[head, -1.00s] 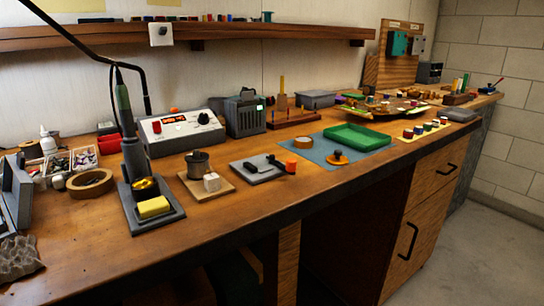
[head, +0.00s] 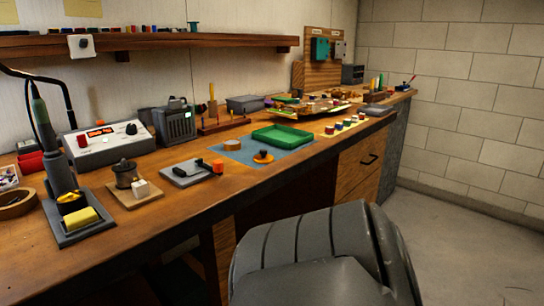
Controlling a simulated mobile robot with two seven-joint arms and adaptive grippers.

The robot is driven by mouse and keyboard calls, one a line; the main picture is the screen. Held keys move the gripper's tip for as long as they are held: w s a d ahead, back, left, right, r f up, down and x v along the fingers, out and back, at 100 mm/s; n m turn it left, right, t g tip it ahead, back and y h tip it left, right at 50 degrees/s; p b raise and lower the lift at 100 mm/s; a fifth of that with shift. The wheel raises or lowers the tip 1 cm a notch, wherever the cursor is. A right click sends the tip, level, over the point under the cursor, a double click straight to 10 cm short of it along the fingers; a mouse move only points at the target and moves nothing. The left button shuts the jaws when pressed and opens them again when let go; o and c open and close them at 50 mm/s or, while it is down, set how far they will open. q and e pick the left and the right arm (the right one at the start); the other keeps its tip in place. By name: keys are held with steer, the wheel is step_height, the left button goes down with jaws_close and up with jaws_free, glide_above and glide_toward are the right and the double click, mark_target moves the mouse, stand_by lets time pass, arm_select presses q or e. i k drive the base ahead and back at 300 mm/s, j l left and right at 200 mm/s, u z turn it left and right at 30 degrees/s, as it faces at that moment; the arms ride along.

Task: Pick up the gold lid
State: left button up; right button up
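A small round gold-orange lid with a dark knob (head: 263,157) lies near the front edge of the blue mat (head: 228,155) on the workbench. It stands clear of the other things on the mat. A large grey ridged part of my own arm fills the lower middle of the head view, in front of the bench and below the lid. Neither of my grippers shows in this view.
A green tray (head: 280,137) sits on the mat behind the lid, with a tape roll (head: 232,145) to the left. A grey plate (head: 187,173) with an orange-tipped tool lies further left. Small colored pots (head: 338,127) stand right. The floor at right is clear.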

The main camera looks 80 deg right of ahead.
mark_target(263, 158)
steer(key=k+l, duration=0.25)
steer(key=k, duration=0.25)
steer(key=k+l, duration=0.2)
steer(key=k, duration=0.3)
